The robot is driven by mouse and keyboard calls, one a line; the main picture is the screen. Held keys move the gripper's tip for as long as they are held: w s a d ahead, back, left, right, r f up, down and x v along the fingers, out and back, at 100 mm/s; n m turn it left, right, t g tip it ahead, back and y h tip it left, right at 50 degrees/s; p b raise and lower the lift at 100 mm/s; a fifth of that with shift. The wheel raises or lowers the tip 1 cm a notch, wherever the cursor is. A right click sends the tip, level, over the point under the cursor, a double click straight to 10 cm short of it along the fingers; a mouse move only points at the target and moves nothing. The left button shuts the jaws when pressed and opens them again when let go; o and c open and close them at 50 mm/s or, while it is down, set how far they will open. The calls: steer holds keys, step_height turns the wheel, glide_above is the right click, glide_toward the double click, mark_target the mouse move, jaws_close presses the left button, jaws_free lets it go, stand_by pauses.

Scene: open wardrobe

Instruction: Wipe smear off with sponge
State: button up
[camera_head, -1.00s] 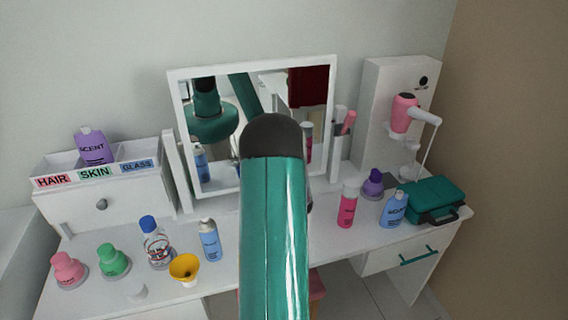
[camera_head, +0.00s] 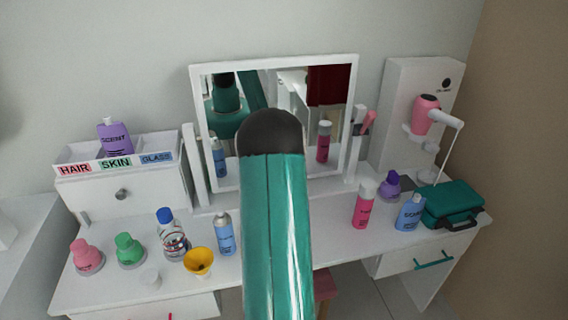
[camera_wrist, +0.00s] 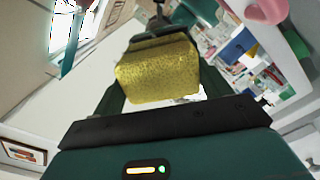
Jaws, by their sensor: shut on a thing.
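My gripper (camera_wrist: 160,100) is shut on a yellow sponge (camera_wrist: 157,72), which shows in the wrist view between the two dark fingers. In the head view my green arm covers the middle of the picture and hides the gripper and the sponge. The white-framed mirror (camera_head: 322,98) stands tilted on the dressing table, behind my arm. It reflects part of me and some bottles. I cannot make out a smear on the visible glass, and my arm hides part of it.
The white table (camera_head: 110,289) holds pink (camera_head: 87,257) and green (camera_head: 130,250) bottles, a yellow funnel (camera_head: 199,262), a blue can (camera_head: 224,235) and a pink can (camera_head: 363,205). A drawer box (camera_head: 121,195) stands left. A pink hair dryer (camera_head: 427,114) and green case (camera_head: 452,203) are right.

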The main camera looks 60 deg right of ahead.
steer(key=w+a, duration=0.8)
steer(key=w, duration=0.1)
steer(key=shift+w+r, duration=0.15)
steer(key=shift+w, duration=0.2)
stand_by(1.0)
steer(key=shift+s+d, duration=0.6)
steer(key=shift+s, duration=0.25)
steer(key=shift+s+d, duration=0.6)
steer(key=shift+s, duration=0.25)
steer(key=shift+s+d, duration=3.8)
steer(key=shift+s, duration=0.25)
steer(key=shift+s+d, duration=0.95)
steer(key=shift+s, duration=0.2)
steer(key=shift+s+d, duration=0.9)
steer(key=shift+s, duration=0.2)
steer(key=shift+w+a, duration=0.1)
